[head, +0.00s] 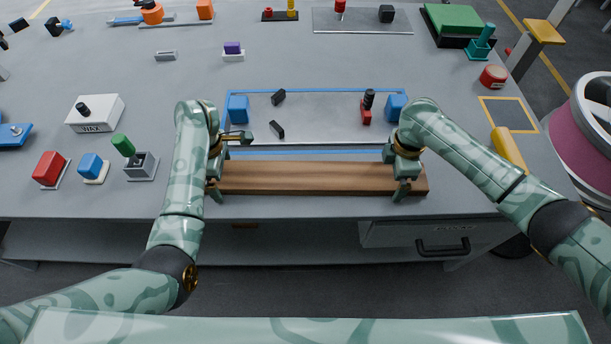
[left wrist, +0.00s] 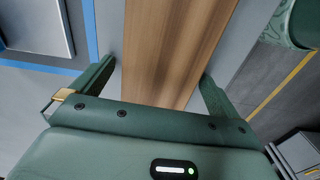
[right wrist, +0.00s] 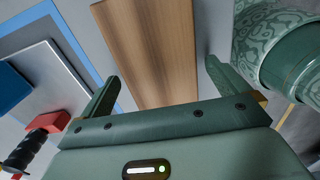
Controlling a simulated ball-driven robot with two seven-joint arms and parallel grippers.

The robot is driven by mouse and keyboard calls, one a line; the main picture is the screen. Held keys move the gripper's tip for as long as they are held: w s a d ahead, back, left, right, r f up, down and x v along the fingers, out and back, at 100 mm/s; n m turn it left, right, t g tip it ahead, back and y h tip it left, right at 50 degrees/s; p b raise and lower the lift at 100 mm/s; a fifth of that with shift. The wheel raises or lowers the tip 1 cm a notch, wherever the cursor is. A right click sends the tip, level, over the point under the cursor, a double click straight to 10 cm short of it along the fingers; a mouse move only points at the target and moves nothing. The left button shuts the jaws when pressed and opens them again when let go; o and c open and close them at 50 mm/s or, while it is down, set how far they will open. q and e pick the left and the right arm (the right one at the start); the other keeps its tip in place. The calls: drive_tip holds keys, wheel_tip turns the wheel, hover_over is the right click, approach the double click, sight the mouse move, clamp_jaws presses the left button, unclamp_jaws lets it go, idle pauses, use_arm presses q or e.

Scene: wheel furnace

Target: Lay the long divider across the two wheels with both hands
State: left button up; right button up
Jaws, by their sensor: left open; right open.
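The long divider, a brown wooden board (head: 305,178), lies level along the front of the grey table. My left gripper (head: 214,176) is at its left end, open, with a finger on either side of the board's long edges. The left wrist view shows the board (left wrist: 170,50) between the two spread fingers. My right gripper (head: 398,174) is open in the same way near the right end. The right wrist view shows the board (right wrist: 148,50) between its fingers, with gaps visible. I cannot make out two wheels that would bear the divider.
Behind the board lies a blue-edged tray (head: 315,105) with a left blue block (head: 238,110), a right blue block (head: 396,106) and small black pieces. A red-based, black-handled piece (head: 366,108) stands near my right gripper. A yellow cylinder (head: 508,150) lies at right.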

use_arm(q)
drive_tip(key=c, duration=1.6)
use_arm(e)
drive_tip(key=c, duration=1.6)
use_arm(q)
drive_tip(key=shift+c, duration=0.2)
use_arm(e)
drive_tip(key=shift+c, duration=0.2)
use_arm(q)
drive_tip(key=shift+r, duration=0.1)
use_arm(e)
drive_tip(key=shift+r, duration=0.1)
